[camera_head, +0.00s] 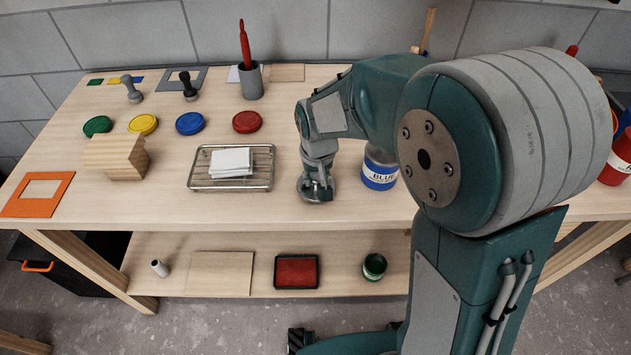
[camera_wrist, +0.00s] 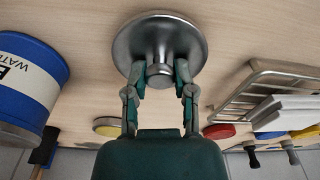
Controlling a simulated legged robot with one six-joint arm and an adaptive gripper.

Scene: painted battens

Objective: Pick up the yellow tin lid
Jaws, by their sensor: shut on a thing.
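The yellow tin lid (camera_head: 143,124) lies flat on the table at the left, between a green lid (camera_head: 97,126) and a blue lid (camera_head: 190,124). In the wrist view a yellow disc (camera_wrist: 305,132) shows at the right edge, past the blue lid. Another yellow disc (camera_wrist: 108,127) shows left of my fingers there; I cannot tell what it is. My gripper (camera_wrist: 160,75) is shut on the knob of a round silver metal piece (camera_wrist: 160,40). It is far right of the yellow lid, at the table's front (camera_head: 318,185). I cannot tell whether the piece touches the table.
A wire rack with white sheets (camera_head: 255,183) stands left of my gripper, and a blue-labelled tin (camera_head: 380,170) close to its right. A wooden block (camera_head: 115,157) stands just in front of the yellow lid.

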